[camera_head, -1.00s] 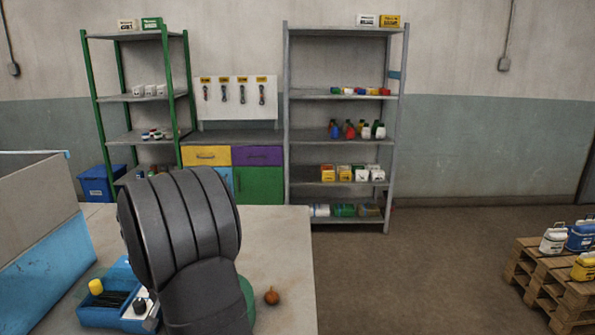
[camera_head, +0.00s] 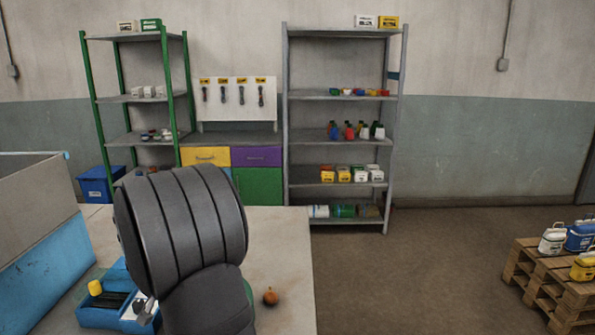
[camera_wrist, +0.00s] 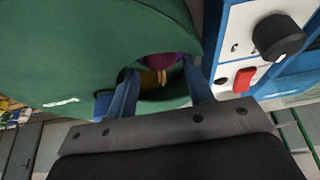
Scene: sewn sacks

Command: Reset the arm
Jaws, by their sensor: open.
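My gripper (camera_wrist: 160,78) shows in the wrist view as two blue fingers, spread apart. They are at the opening of a large green rounded thing, perhaps a sack (camera_wrist: 80,50). I cannot tell whether they touch it. Purple (camera_wrist: 160,62) and yellow (camera_wrist: 148,79) shapes show in the opening between the fingers, with a small tan piece near them. In the head view my dark arm hides the gripper and nearly all of the green thing (camera_head: 248,291), leaving a sliver at its right.
A blue-and-white box with a black knob (camera_wrist: 279,38) and a red switch stands close at the right in the wrist view. On the table (camera_head: 285,240) are a small orange round thing (camera_head: 270,296) and a blue tray (camera_head: 98,317). A large blue-grey bin (camera_head: 45,255) is at left.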

